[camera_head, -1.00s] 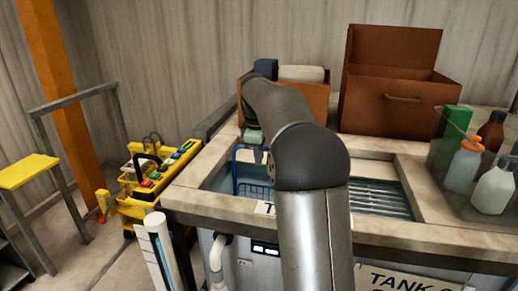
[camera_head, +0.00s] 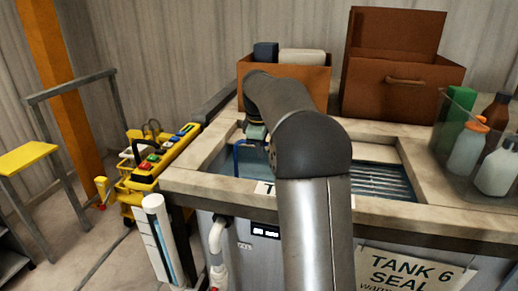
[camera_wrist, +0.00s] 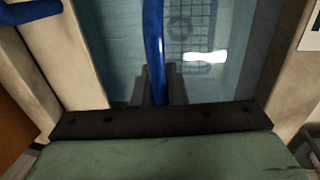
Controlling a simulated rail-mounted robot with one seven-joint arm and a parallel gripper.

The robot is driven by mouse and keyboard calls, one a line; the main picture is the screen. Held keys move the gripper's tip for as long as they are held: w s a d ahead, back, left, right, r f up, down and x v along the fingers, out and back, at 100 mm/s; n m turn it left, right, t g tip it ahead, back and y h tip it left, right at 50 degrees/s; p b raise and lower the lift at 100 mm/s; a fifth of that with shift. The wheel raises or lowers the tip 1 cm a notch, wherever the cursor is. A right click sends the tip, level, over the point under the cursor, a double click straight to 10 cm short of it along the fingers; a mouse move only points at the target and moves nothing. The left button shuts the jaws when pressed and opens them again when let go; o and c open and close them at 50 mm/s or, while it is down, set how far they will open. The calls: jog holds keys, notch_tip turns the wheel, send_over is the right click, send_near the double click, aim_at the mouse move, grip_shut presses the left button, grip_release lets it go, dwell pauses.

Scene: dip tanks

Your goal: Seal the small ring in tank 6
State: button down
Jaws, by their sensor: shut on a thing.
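My gripper (camera_wrist: 160,92) is shut on the blue handle (camera_wrist: 154,45) of a basket over the left tank bath. In the head view the handle (camera_head: 238,157) stands at the left inside of this bath, and my arm hides much of it. A mesh grid (camera_wrist: 190,22) shows faintly in the water in the wrist view; I cannot tell whether it is the basket's floor. I cannot make out the small ring. The tank 6 sign (camera_head: 410,272), reading "SEAL", hangs at the front right, below the right bath (camera_head: 380,180).
A brown open box (camera_head: 318,88) and a larger brown chest (camera_head: 400,95) stand behind the baths. A clear bin with bottles (camera_head: 468,150) is at the right. A yellow cart (camera_head: 150,165) stands left of the tanks. Stone rims (camera_wrist: 75,70) border the bath closely.

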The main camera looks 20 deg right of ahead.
jog(key=shift+w+a+r+p, duration=0.1)
jog(key=shift+w+a+p, duration=0.8)
jog(key=shift+a+p, duration=0.3)
jog(key=shift+s+d, duration=0.65)
jog(key=shift+d, duration=0.35)
jog(key=shift+a+p, duration=0.1)
jog(key=shift+p, duration=0.6)
dwell(0.6)
